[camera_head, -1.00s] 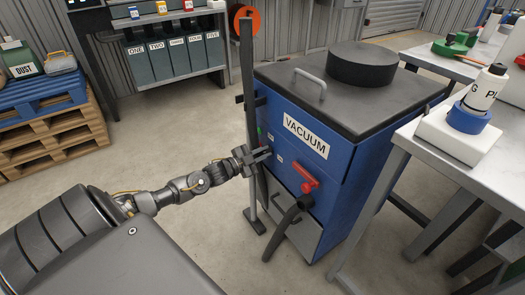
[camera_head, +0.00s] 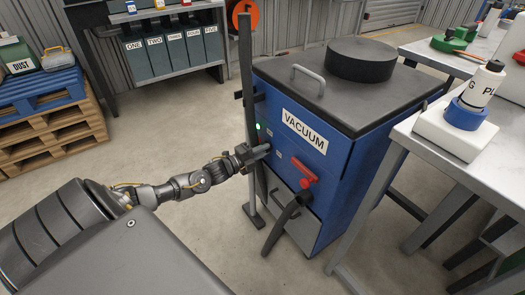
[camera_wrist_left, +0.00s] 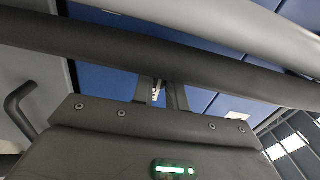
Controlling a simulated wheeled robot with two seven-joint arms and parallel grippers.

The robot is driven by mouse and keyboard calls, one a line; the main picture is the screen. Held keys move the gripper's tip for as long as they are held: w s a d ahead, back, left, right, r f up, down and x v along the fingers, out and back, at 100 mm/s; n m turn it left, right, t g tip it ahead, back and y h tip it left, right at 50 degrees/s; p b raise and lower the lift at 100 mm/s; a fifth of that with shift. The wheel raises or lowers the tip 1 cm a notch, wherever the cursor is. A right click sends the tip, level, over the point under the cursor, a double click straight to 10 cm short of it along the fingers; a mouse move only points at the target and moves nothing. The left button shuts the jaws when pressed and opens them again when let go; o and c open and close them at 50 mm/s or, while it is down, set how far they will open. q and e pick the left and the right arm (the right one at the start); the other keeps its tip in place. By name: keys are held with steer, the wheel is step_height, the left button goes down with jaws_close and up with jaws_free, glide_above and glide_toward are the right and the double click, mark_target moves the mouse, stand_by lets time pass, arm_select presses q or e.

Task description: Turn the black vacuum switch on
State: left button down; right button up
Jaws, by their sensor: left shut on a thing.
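The blue vacuum (camera_head: 335,165) with its "VACUUM" label stands in the middle of the head view. My left gripper (camera_head: 262,152) reaches past the dark upright pole to the left part of the vacuum's front. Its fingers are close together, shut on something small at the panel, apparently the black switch. The fingers hide the switch itself in the head view. A green lamp (camera_head: 258,126) glows on the panel just above the gripper. In the left wrist view the fingertips (camera_wrist_left: 161,94) lie beyond a dark bar, against the blue panel. My right gripper is in neither view.
The dark pole (camera_head: 246,80) stands close beside my left gripper. A red handle (camera_head: 306,177) and black hose (camera_head: 285,220) are at the vacuum's lower front. A metal table (camera_head: 400,135) stands right. Pallets (camera_head: 60,125) stand left.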

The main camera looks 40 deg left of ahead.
arm_select(q)
steer(key=shift+d+f+m, duration=0.1)
steer(key=shift+m, duration=0.3)
steer(key=c, duration=1.4)
jaws_free()
